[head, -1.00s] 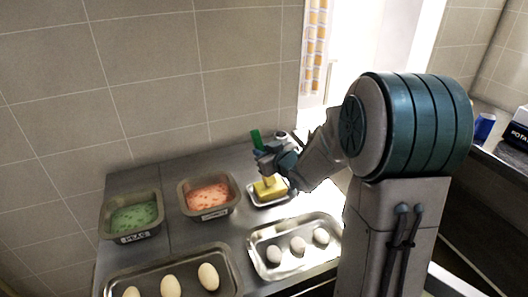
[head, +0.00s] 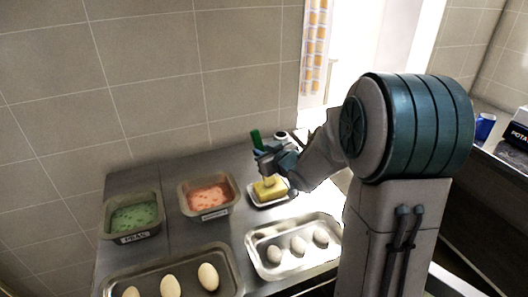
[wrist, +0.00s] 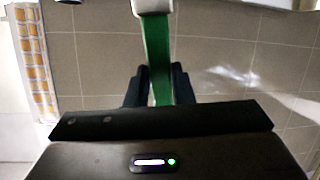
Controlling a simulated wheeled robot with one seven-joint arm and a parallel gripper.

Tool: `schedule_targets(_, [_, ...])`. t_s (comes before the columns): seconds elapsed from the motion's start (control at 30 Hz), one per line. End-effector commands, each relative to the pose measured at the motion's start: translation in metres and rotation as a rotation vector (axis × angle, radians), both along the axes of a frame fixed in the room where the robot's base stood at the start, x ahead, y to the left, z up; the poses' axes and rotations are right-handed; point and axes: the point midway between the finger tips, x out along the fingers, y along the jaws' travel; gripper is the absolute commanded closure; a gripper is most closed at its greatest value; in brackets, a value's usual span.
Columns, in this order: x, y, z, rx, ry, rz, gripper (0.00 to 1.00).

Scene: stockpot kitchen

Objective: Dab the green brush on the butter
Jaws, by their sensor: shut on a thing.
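My gripper (head: 268,160) is shut on the green brush (head: 256,138), whose green handle sticks up above the fingers. In the wrist view the green handle of the brush (wrist: 158,55) runs between the two dark fingers (wrist: 155,88), with a pale part at the top edge. The yellow butter (head: 270,188) sits on a small light dish (head: 284,199) just below my gripper. The brush's lower end is close over the butter, but I cannot tell whether it touches it.
A pan of green peas (head: 134,216) and a pan of orange-pink food (head: 209,196) stand to the left of the butter. A metal tray with pale eggs (head: 299,246) is in front, and another egg tray (head: 230,270) is front left. A tiled wall (head: 150,80) stands behind.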

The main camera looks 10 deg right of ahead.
Motion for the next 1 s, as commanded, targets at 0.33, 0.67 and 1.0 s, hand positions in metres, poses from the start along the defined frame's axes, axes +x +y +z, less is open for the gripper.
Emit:
schedule_targets(0.33, [0.000, 0.000, 0.025, -0.001, 0.002, 0.000, 1.00])
schedule_targets(0.67, [0.000, 0.000, 0.052, -0.001, 0.002, 0.000, 1.00])
schedule_targets(1.0, [0.000, 0.000, 0.070, 0.001, 0.001, 0.000, 1.00])
